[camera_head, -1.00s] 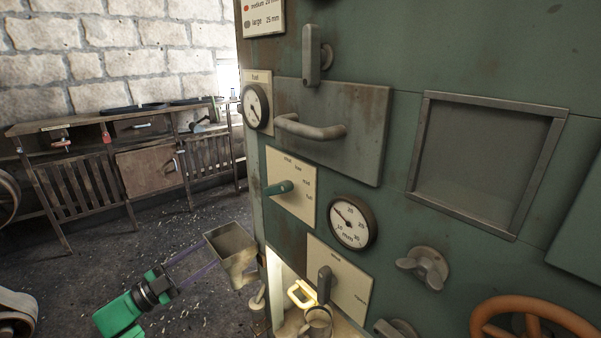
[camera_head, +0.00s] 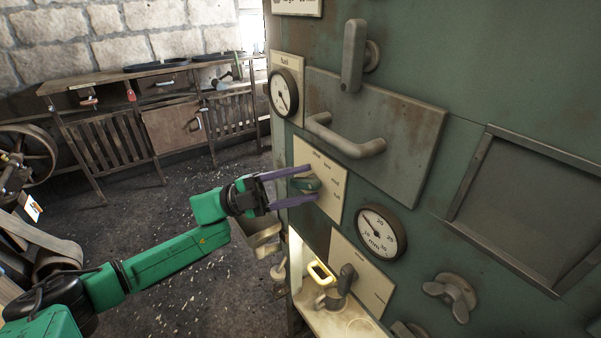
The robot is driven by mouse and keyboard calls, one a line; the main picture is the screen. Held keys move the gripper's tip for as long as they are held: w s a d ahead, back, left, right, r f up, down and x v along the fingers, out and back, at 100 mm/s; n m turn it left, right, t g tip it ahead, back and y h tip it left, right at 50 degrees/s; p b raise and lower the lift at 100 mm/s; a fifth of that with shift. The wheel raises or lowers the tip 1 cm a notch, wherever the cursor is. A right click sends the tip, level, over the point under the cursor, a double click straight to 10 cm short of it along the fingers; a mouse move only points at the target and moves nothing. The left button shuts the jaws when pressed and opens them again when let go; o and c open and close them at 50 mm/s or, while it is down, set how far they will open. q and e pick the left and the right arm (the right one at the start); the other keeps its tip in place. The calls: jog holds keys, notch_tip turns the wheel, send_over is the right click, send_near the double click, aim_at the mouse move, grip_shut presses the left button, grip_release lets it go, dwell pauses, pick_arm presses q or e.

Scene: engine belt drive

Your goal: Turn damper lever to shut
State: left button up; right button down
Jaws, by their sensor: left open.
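Which of the two is the damper lever is not readable here. My right gripper is out of view.
A large bar handle (camera_head: 345,142) on a metal door (camera_head: 390,120) juts out just above the plate. A round gauge (camera_head: 381,233) is at the lower right. A metal hopper (camera_head: 262,232) hangs below my gripper. A wooden workbench (camera_head: 160,75) stands behind.

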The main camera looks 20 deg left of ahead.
pick_arm(q)
jog(key=shift+s+d, duration=0.1)
jog(key=c, duration=0.6)
grip_shut()
